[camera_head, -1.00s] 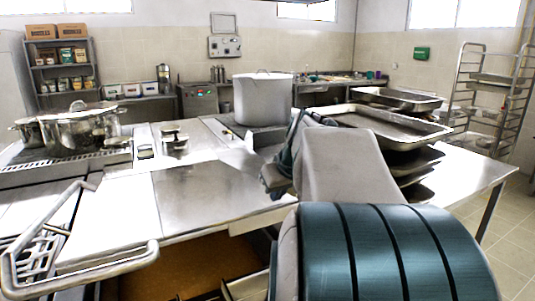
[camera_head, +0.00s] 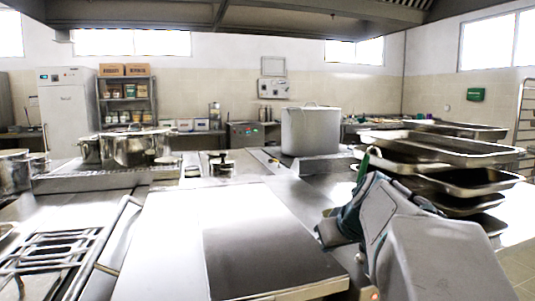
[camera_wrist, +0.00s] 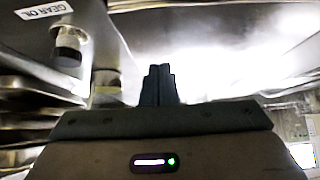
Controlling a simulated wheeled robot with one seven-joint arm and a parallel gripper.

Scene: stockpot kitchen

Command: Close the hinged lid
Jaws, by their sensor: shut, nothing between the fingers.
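A broad flat steel panel (camera_head: 265,235), which may be the hinged lid, lies in the foreground of the head view. A tubular handle (camera_head: 112,232) runs along its left side. No hinge is clear, and I cannot tell how far the lid stands open. My gripper shows in the wrist view (camera_wrist: 159,86) with its dark fingers shut together and empty. A bright, blurred steel surface (camera_wrist: 220,50) lies beyond the fingertips; I cannot tell whether they touch it. In the head view my arm is at the lower right and the fingers are not clearly seen.
Stacked steel trays (camera_head: 450,150) stand right of the panel, close to my arm. A tall stockpot (camera_head: 310,131) stands behind, and a lidded pot (camera_head: 135,149) at the left. A wire rack (camera_head: 45,255) lies front left.

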